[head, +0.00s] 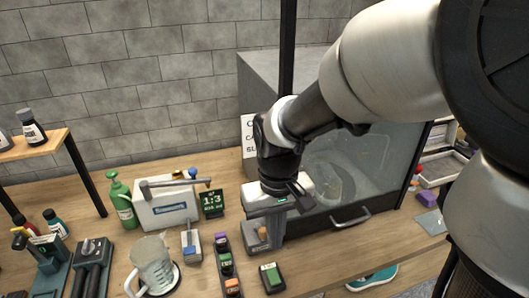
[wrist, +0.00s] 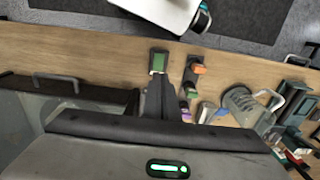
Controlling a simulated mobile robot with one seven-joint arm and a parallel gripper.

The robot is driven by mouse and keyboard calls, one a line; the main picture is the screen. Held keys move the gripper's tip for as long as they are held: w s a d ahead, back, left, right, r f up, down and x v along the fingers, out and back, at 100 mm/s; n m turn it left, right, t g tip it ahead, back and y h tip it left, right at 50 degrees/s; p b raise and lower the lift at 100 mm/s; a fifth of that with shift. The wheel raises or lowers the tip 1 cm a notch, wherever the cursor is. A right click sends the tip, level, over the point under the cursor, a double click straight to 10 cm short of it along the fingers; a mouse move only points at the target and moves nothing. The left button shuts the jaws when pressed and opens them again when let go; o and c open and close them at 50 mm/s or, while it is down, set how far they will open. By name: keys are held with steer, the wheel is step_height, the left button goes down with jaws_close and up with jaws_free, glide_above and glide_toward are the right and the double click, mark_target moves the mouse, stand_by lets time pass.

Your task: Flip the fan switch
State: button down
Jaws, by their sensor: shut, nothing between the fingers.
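A small dark box with a green top (head: 270,275) stands near the table's front edge in the head view. It looks like the fan switch, but no label is readable. It also shows in the wrist view (wrist: 158,62), just past the tips of my gripper (wrist: 160,84). My gripper is shut and empty, its dark fingers side by side. In the head view its pale hand is above the table, behind the green-topped box; the fingertips are hard to make out there. I cannot tell whether they touch the box.
A strip of coloured blocks (head: 226,264) lies close left of the green-topped box. A clear jug (head: 153,262), a green bottle (head: 121,200) and a white device (head: 168,206) stand further left. A glass-fronted cabinet with a handle (head: 350,218) is to the right.

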mark_target(274, 279)
step_height(274, 279, down, 14)
steer(key=shift+b, duration=1.2)
